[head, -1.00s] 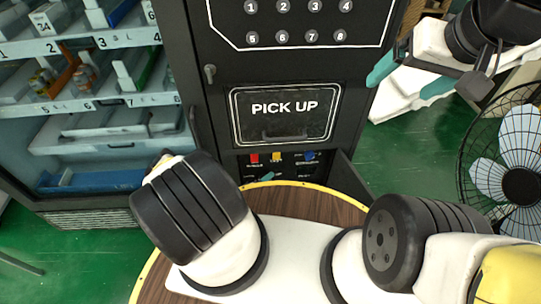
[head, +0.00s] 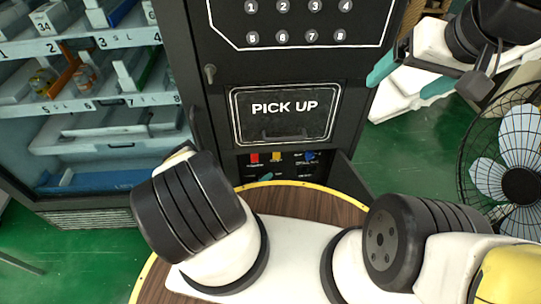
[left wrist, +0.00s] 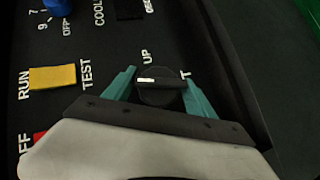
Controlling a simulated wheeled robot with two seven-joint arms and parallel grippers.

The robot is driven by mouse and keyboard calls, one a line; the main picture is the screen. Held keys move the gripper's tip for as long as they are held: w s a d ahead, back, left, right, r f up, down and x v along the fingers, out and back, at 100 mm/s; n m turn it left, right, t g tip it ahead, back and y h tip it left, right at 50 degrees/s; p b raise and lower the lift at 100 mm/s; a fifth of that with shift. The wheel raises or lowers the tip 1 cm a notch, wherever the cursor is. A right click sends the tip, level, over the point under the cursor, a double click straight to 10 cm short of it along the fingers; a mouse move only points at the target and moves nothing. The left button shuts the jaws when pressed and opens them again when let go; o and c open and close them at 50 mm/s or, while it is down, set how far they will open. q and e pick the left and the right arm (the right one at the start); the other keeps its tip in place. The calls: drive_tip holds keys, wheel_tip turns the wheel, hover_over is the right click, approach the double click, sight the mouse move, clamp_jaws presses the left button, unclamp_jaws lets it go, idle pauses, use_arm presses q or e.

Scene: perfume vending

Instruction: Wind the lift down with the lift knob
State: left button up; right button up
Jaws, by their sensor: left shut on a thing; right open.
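The lift knob (left wrist: 160,86) is a round black knob with a white pointer line, in the left wrist view. The line points left in that picture, and the label "UP" is above the knob. My left gripper (left wrist: 158,92) is shut on the knob, with one teal finger on each side. In the head view, a teal fingertip of my left gripper (head: 263,178) shows in the open compartment below the "PICK UP" door; the knob itself cannot be made out there. My right gripper (head: 411,78) is open and empty at the upper right.
Beside the lift knob are a yellow RUN/TEST switch (left wrist: 53,77), a partly covered red switch (left wrist: 40,136) and a blue knob (left wrist: 58,6). The "PICK UP" door (head: 285,114) is closed above. A fan (head: 515,165) stands at the right. Shelves are at the left.

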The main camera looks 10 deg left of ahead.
use_arm(q)
drive_tip(key=shift+s+a+f, duration=0.1)
drive_tip(key=shift+s+f, duration=0.05)
drive_tip(key=shift+s, duration=0.05)
idle(0.3)
drive_tip(key=o, duration=1.1)
drive_tip(key=shift+o, duration=1.3)
drive_tip(key=shift+w, duration=0.1)
drive_tip(key=v, duration=0.8)
drive_tip(key=shift+a, duration=0.1)
